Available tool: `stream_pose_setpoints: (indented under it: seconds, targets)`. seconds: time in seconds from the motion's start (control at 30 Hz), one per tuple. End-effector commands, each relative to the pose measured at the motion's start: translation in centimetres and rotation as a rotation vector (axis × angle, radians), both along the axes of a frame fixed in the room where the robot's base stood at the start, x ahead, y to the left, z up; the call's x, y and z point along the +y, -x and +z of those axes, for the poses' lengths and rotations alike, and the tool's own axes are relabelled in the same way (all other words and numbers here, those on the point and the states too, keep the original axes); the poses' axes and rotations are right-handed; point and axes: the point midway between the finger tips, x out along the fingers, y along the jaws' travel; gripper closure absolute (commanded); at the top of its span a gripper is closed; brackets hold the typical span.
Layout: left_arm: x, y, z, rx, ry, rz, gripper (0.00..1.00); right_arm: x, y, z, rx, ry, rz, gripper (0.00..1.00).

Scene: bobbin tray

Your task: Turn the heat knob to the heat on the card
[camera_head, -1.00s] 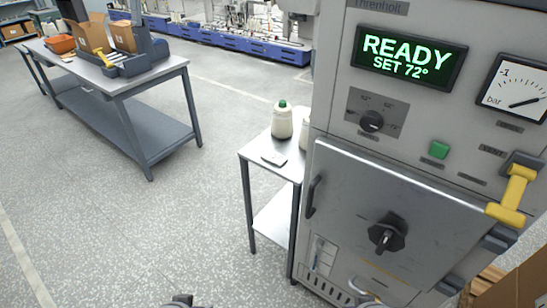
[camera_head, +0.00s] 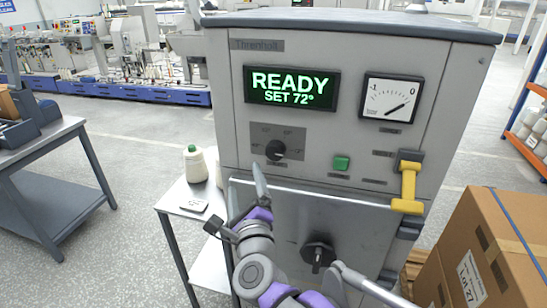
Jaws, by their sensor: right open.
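The heat knob (camera_head: 275,150) is a round black dial on a dark grey plate on the machine front, ringed by small marks too blurred to read. The display (camera_head: 292,89) above it reads "READY SET 72°". A small pale card-like piece (camera_head: 193,205) lies on the side table, its writing too small to read. My right gripper (camera_head: 238,196) is open and empty, below and left of the knob and apart from it, in front of the door's upper left part. My left gripper is not in view.
The machine has a pressure gauge (camera_head: 390,98), a green button (camera_head: 341,162), a yellow-handled lever (camera_head: 409,187) and a black door handle (camera_head: 318,254). A green-capped bottle (camera_head: 194,165) stands on the side table (camera_head: 172,199). A large carton (camera_head: 510,230) stands at right.

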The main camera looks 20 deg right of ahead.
Motion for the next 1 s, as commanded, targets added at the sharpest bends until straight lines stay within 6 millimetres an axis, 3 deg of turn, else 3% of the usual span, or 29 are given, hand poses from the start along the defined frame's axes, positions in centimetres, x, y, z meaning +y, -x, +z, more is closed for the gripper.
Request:
stream_pose_setpoints:
  seconds: [0.1,0.3,0.47,0.8,1.0]
  targets:
    - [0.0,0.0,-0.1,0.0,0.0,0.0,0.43,-2.2,-0.5,0.5,-0.078,-0.334,-0.17,0.08]
    - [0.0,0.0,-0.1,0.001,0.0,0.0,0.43,-4.2,0.0,-0.3,-0.148,-0.609,-0.342,0.08]
    - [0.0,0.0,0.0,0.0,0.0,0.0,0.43,-5.1,-0.8,-0.5,-0.159,-0.638,-0.365,0.08]
    - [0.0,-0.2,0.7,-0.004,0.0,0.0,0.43,-8.5,-6.1,-0.4,-0.159,-0.635,-0.363,0.08]
    - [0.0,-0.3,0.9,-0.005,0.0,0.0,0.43,-9.8,-8.3,-0.4,-0.158,-0.633,-0.361,0.08]
